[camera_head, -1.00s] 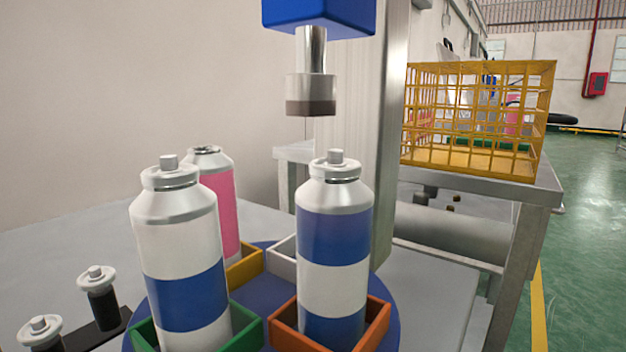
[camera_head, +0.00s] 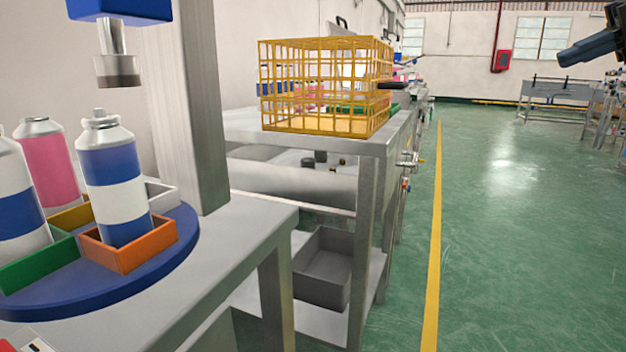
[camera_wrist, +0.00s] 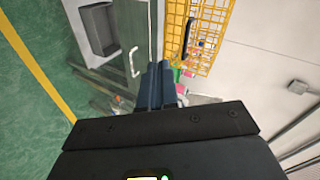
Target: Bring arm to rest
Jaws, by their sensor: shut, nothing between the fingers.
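My gripper (camera_wrist: 160,70) shows in the wrist view with its dark blue fingers together and nothing between them. A dark blue jaw-like shape, which looks like my gripper (camera_head: 568,58), enters at the upper right of the head view. It is in open air, well apart from the tables and cans. A blue and white can (camera_head: 114,180) with a valve on top stands upright in the orange compartment (camera_head: 130,250) of the blue turntable (camera_head: 165,262). A second blue and white can (camera_head: 18,205) is cut off at the left edge. A pink can (camera_head: 48,160) stands behind.
The crimping head (camera_head: 116,68) hangs above the turntable beside a metal column (camera_head: 190,110). A yellow wire crate (camera_head: 325,118) sits on a steel table (camera_head: 375,146), with a grey bin (camera_head: 322,270) on its lower shelf. The green floor (camera_head: 520,220) at the right is clear.

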